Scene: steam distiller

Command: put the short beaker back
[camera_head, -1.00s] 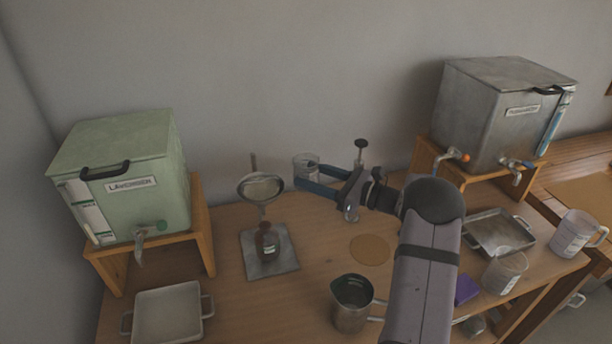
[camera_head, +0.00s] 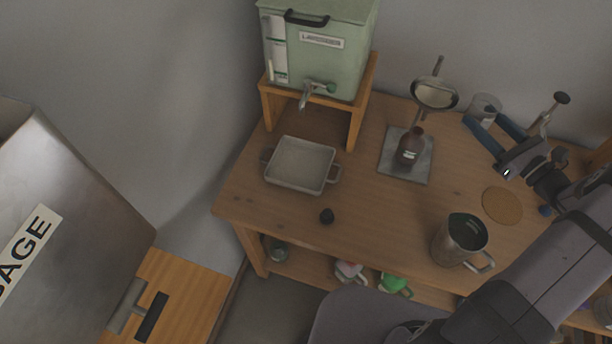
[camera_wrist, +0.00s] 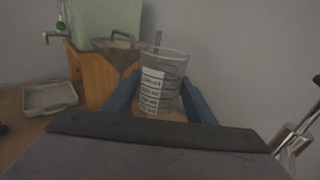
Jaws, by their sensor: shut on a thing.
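The short beaker (camera_wrist: 163,75) is clear glass with a white printed label. My gripper (camera_wrist: 160,100) is shut on it, one blue finger on each side in the wrist view, and the beaker looks upright. In the head view my gripper (camera_head: 488,124) is at the right, near the back wall, and the beaker (camera_head: 487,102) shows faintly between the blue fingertips. Whether its base touches the table is hidden. A round cork-coloured mat (camera_head: 502,205) lies bare on the table in front of my gripper.
A metal jug (camera_head: 460,240) stands at the front. A tray (camera_head: 300,165) sits below the green tank (camera_head: 321,55).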

